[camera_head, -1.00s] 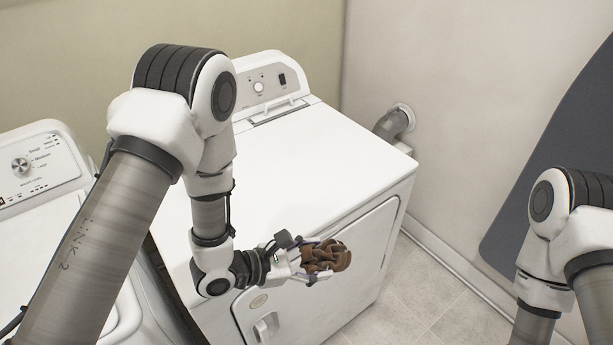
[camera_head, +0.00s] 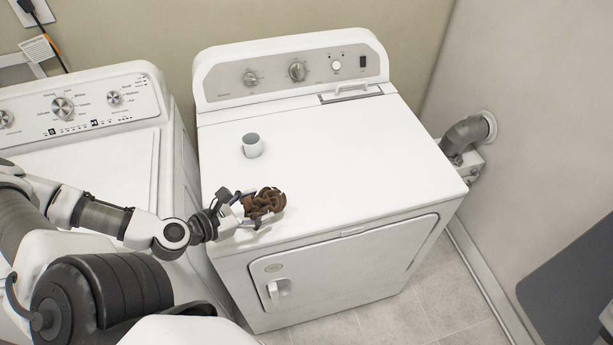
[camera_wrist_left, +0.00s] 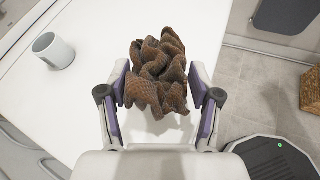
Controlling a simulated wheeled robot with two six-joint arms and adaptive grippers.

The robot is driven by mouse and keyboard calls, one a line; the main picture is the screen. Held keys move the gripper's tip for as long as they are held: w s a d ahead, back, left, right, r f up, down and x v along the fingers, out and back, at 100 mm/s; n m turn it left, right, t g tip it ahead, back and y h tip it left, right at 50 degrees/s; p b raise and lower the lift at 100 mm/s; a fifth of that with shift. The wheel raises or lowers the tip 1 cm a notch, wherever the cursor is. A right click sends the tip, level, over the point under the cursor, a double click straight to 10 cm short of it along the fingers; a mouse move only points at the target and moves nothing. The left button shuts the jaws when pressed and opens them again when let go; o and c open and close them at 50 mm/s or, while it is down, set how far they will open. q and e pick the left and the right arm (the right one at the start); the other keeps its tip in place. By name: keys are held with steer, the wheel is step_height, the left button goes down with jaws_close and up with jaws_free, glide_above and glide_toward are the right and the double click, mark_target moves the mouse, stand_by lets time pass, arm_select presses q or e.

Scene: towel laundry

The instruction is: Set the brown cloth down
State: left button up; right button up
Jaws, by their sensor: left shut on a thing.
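The brown cloth (camera_head: 264,202) is a crumpled, textured bundle. My left gripper (camera_head: 250,208) is shut on it near the front left edge of the dryer's white top (camera_head: 340,150). In the left wrist view the cloth (camera_wrist_left: 158,70) sits between the two fingers of the left gripper (camera_wrist_left: 160,95), with the white top behind it. I cannot tell whether the cloth touches the top. My right gripper is not in view.
A grey-white mug (camera_head: 252,145) stands on the dryer top behind the cloth; the mug also shows in the left wrist view (camera_wrist_left: 55,52). The rest of the top is clear. A washer (camera_head: 90,150) stands at the left. A wicker basket (camera_wrist_left: 310,90) is on the floor.

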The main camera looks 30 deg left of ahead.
arm_select(q)
steer(key=shift+s+d, duration=0.1)
steer(key=shift+s, duration=0.15)
steer(key=b, duration=0.9)
glide_toward(299, 189)
steer(key=r, duration=0.1)
steer(key=d+r, duration=0.1)
steer(key=shift+w+d+r, duration=0.1)
steer(key=shift+d+r, duration=0.05)
steer(key=shift+r, duration=0.2)
steer(key=w+b, duration=0.2)
steer(key=w, duration=0.1)
steer(key=shift+w+d+b, duration=0.2)
steer(key=shift+w+b, duration=0.05)
steer(key=shift+b, duration=0.15)
steer(key=w, duration=0.1)
steer(key=w+b, duration=0.1)
steer(key=w, duration=0.3)
steer(key=shift+d+r+b, duration=0.25)
steer(key=shift+b, duration=0.15)
steer(key=shift+w+f, duration=0.2)
steer(key=shift+w, duration=0.05)
step_height(299, 189, down, 3)
steer(key=shift+f, duration=0.2)
steer(key=o, duration=1.1)
